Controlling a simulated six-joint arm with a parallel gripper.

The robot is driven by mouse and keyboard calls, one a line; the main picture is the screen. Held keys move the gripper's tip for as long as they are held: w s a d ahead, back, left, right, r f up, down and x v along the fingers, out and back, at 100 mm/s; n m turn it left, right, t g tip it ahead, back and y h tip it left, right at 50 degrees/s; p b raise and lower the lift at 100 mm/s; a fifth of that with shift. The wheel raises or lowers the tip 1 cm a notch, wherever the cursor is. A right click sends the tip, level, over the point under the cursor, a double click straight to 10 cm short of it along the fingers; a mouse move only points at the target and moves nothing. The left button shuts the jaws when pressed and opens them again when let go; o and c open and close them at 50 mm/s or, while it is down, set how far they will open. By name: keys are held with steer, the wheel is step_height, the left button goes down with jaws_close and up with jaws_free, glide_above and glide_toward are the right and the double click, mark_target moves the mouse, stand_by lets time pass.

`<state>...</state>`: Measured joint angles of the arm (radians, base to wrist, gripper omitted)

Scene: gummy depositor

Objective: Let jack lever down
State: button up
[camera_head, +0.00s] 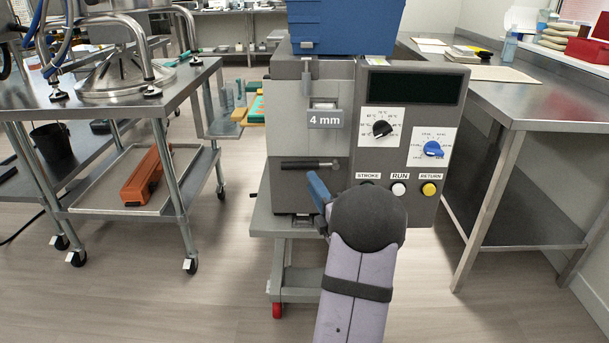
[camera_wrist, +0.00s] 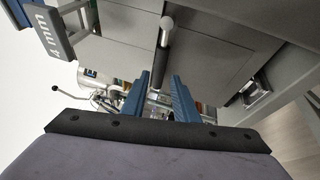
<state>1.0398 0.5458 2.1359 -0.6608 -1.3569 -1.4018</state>
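A lever with a black grip and a bright metal end (camera_head: 310,165) lies about level across the grey machine's front, below the "4 mm" label. I take it as the jack lever, but no label confirms this. In the wrist view the lever (camera_wrist: 162,62) runs from its round metal end toward the space between my fingers. My gripper (camera_head: 319,186) is just below the lever in the head view, with one blue finger showing. In the wrist view my gripper (camera_wrist: 158,84) has two blue fingers apart. I cannot tell whether they touch the lever.
The machine's panel has STROKE, RUN (camera_head: 398,188) and RETURN (camera_head: 428,189) buttons close to my wrist's right. The "4 mm" label block (camera_head: 325,119) juts out above. A steel table (camera_head: 500,85) stands right, a wheeled steel cart (camera_head: 100,108) left.

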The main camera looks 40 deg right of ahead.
mark_target(304, 168)
steer(key=shift+x, duration=3.7)
steer(key=shift+c, duration=0.3)
jaws_close()
